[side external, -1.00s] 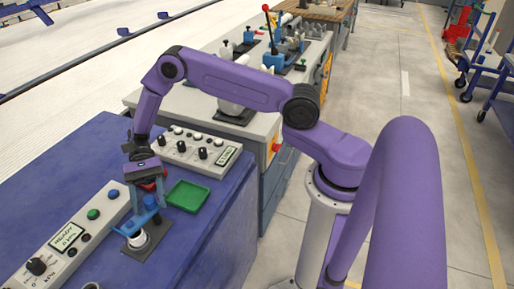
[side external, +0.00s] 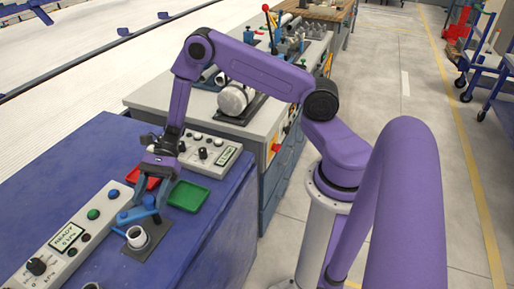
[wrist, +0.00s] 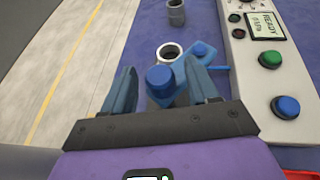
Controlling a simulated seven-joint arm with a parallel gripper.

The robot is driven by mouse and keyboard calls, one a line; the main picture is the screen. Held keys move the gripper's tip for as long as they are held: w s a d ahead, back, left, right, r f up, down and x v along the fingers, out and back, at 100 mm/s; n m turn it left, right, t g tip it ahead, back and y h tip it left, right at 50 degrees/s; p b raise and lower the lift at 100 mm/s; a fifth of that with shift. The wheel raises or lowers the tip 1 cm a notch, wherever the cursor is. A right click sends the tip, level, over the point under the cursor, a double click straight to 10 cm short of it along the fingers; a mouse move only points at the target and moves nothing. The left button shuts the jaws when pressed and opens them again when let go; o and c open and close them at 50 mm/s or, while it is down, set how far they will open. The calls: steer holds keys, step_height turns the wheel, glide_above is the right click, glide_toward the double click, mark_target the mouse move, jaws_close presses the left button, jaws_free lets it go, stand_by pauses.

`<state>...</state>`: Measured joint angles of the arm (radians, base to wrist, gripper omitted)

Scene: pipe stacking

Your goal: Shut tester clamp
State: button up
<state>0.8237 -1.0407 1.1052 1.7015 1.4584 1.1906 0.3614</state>
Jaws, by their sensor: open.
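The tester clamp (side external: 138,213) is blue and sits on a dark plate on the blue bench. It is beside a short upright pipe with a pale rim (side external: 136,237). In the wrist view the pipe's open mouth (wrist: 169,53) is just beyond the fingers, with the blue clamp arm (wrist: 190,66) close beside it. My gripper (wrist: 163,92) is open. A round blue knob (wrist: 160,79) shows between its fingers; I cannot tell whether they touch it. In the side view my gripper (side external: 153,190) is low behind the clamp, partly overlapping its blue parts.
The tester panel (side external: 72,235) reads READY and has green and blue buttons. A red tray (side external: 142,178) and a green tray (side external: 188,195) are close to my gripper. Another control box (side external: 210,150) stands behind. A grey cylinder (wrist: 176,13) stands farther off in the wrist view.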

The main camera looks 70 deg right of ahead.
steer(key=v, duration=1.6)
steer(key=s+a+r+n+g+h, duration=0.2)
steer(key=s+a+r+n+h, duration=0.15)
steer(key=s+n, duration=0.2)
steer(key=s+a+r+n+g+h, duration=0.25)
steer(key=s+a+n, duration=0.2)
steer(key=s, duration=0.25)
steer(key=s+d+r+n+t+h, duration=0.1)
steer(key=s+r+n+t+h, duration=0.1)
steer(key=s+n, duration=0.5)
steer(key=s+d+r+n+t+h, duration=0.2)
steer(key=s+n+h, duration=0.3)
steer(key=s+n, duration=0.3)
steer(key=shift+s+d+t, duration=0.15)
steer(key=shift+s+t, duration=0.15)
steer(key=shift+t, duration=0.45)
